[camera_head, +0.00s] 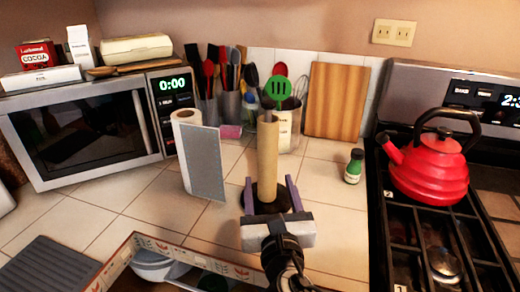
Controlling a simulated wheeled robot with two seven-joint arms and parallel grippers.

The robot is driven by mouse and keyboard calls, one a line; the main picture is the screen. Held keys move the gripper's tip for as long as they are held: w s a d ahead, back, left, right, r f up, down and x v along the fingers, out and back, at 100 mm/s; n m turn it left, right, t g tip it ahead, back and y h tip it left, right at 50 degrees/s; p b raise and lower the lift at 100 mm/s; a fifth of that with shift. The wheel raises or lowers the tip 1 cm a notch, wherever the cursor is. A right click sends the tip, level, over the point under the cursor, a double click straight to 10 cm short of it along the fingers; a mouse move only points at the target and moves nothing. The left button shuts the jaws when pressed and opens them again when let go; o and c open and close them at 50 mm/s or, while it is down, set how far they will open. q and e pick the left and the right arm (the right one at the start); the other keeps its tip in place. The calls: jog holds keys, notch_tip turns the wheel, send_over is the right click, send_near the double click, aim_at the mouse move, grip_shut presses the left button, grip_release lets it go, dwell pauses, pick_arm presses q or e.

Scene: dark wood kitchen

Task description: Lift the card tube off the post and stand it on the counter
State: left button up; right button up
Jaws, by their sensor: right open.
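The brown card tube (267,150) stands upright on the post in the middle of the counter. The post itself is hidden inside the tube; its round dark base (271,204) shows at the bottom. My right gripper (269,184) reaches in from the front, low down. It is open, with one purple finger on each side of the tube's lower part and a visible gap to the tube. My left gripper is not in view.
A grey panel (203,163) and a white paper roll (187,119) stand left of the tube. Utensil holders (229,105) are behind. An open drawer (131,248) lies in front. Tiles (322,205) right of the tube are clear.

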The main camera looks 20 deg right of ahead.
aim_at(268, 171)
jog(key=shift+w+d+r, duration=0.15)
jog(key=shift+w, duration=0.35)
jog(key=shift+w+d+r, duration=0.1)
jog(key=shift+w+d, duration=0.05)
jog(key=shift+w, duration=0.3)
jog(key=shift+w+d+f, duration=0.1)
jog(key=shift+w+d, duration=0.05)
jog(key=shift+w, duration=0.45)
jog(key=x, duration=0.4)
jog(key=shift+w+d+f, duration=0.1)
jog(key=shift+w+d, duration=0.05)
jog(key=shift+w, duration=0.35)
jog(key=c, duration=1.1)
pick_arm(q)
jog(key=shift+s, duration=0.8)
pick_arm(e)
jog(key=shift+c, duration=0.2)
